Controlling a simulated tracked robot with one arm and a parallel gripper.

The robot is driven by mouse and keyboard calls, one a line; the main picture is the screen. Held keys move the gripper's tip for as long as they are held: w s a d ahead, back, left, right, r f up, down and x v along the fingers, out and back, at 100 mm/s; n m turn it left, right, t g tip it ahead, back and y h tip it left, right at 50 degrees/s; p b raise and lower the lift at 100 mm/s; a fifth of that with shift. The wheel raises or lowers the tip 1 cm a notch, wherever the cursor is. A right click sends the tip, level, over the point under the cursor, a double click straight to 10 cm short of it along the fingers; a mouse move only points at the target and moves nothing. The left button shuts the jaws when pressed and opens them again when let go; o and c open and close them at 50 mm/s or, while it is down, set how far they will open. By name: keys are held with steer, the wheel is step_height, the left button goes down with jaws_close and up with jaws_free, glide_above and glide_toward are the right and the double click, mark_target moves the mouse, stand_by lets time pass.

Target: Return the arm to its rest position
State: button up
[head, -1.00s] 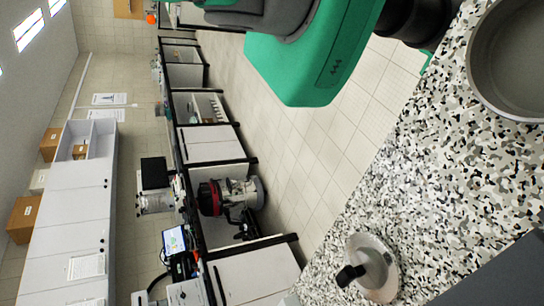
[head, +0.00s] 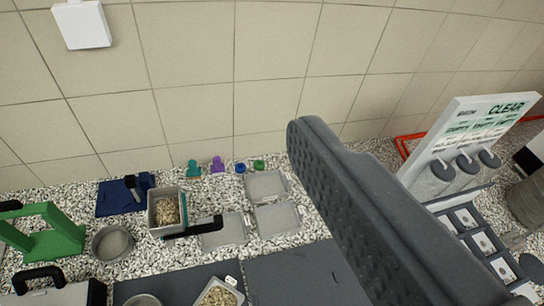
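A large dark grey finger of my gripper (head: 310,140) with a dimpled pad fills the right-centre of the head view. It rises from the bottom edge and tilts to the upper left, in front of the bench. No object shows against the pad. A second finger cannot be made out, so the opening between the fingers is not shown. The rest of my arm is out of view.
The speckled bench lies below a tiled wall. On it are a square grain container (head: 154,222), a round pan (head: 112,243), clear trays (head: 265,185), a green stand (head: 55,240) and dark mats (head: 290,280). A white "CLEAR" panel (head: 470,125) stands at right.

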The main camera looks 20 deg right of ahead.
steer(key=shift+s+r+m, duration=0.25)
steer(key=shift+r+m, duration=0.05)
steer(key=shift+r, duration=0.1)
steer(key=shift+f, duration=0.1)
step_height(320, 180, down, 7)
steer(key=b, duration=0.7)
